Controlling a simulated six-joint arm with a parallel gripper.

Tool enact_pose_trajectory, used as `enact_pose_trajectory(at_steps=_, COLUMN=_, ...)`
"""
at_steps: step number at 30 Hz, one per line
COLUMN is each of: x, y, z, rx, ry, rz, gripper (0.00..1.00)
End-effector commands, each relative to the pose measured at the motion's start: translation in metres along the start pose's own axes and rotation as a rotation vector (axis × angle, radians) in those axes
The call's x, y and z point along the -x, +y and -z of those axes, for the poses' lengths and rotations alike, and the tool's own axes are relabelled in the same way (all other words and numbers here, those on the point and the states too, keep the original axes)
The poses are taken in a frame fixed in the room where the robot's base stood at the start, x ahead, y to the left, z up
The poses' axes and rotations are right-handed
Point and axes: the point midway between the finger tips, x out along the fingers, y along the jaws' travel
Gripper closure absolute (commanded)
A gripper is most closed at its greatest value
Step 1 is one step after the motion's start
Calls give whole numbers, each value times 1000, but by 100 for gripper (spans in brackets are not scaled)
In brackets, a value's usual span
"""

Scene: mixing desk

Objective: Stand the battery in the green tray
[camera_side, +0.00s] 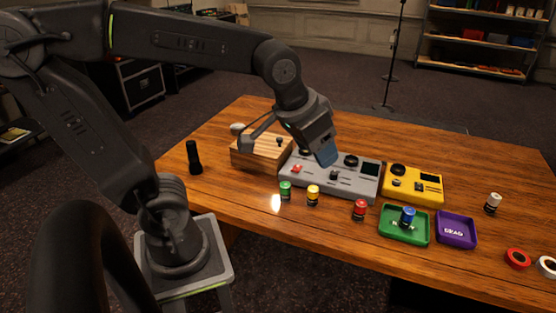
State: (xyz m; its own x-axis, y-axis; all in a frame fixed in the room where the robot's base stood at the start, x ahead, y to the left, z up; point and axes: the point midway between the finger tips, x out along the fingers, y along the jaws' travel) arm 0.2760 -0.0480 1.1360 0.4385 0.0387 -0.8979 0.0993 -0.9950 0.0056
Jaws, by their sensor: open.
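The green tray (404,224) lies on the wooden table near the front right. A blue cylinder (408,218) with a dark base, which looks like a battery, stands upright inside it. Similar small cylinders stand on the table: green (285,191), yellow (313,196), red (360,210) and white (492,203). I cannot tell for sure which of them the task means. My gripper (290,145) is open above the wooden block and grey mixer, up and left of the tray. I see nothing held in it.
A grey mixer (340,184), a yellow device (415,189) and a wooden block (262,148) stand behind the cylinders. A purple tray (457,230) sits right of the green one. A black flashlight-like object (193,158) stands at left. Red (517,258) and white (547,266) rings lie at the right.

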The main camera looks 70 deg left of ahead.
Motion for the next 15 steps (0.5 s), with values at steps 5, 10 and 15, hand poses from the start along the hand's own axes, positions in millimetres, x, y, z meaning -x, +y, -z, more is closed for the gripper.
enact_pose_trajectory(at_steps=5, x=17, y=-6, z=-50, rx=-60, ry=28, rz=-28, gripper=40)
enact_pose_trajectory(at_steps=10, x=20, y=-7, z=-69, rx=-88, ry=36, rz=-40, gripper=40)
enact_pose_trajectory(at_steps=15, x=20, y=-7, z=-72, rx=-93, ry=35, rz=-41, gripper=40)
